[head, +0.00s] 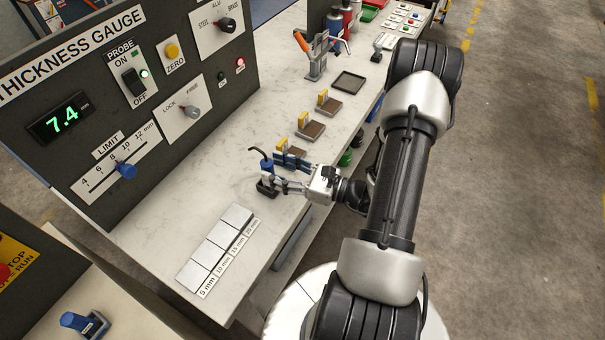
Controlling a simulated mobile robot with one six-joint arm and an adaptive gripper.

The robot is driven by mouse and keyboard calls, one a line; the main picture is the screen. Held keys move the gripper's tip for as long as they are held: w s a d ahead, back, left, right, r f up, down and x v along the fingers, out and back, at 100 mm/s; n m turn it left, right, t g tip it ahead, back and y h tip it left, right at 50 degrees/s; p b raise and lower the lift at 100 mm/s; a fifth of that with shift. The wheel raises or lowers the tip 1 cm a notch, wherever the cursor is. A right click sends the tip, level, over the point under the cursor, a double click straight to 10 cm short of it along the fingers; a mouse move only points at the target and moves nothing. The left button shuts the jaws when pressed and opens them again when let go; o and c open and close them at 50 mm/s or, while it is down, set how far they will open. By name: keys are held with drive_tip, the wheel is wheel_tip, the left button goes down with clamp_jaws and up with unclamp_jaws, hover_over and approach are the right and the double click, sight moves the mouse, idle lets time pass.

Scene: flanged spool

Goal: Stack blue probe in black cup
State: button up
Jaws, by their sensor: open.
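The blue probe (267,168) stands about upright on the white bench, with a dark cable curving from its top. The black cup (266,189) is at the probe's lower end, and the probe appears to sit in it; how deep is too small to tell. My gripper (279,174) reaches in from the right, low over the bench. Its fingers are open, with their tips at or close beside the probe. Whether a finger touches the probe cannot be told.
The thickness gauge panel (62,165) rises behind the bench on the left. Metal gauge blocks (216,247) lie nearer the front. Brown blocks with yellow parts (328,105), a dark tray (349,82) and an orange-handled clamp (315,62) stand farther back. Clear bench top lies left of the probe.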

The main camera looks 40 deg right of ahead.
drive_tip(key=p+v, duration=0.1)
drive_tip(key=v, duration=0.8)
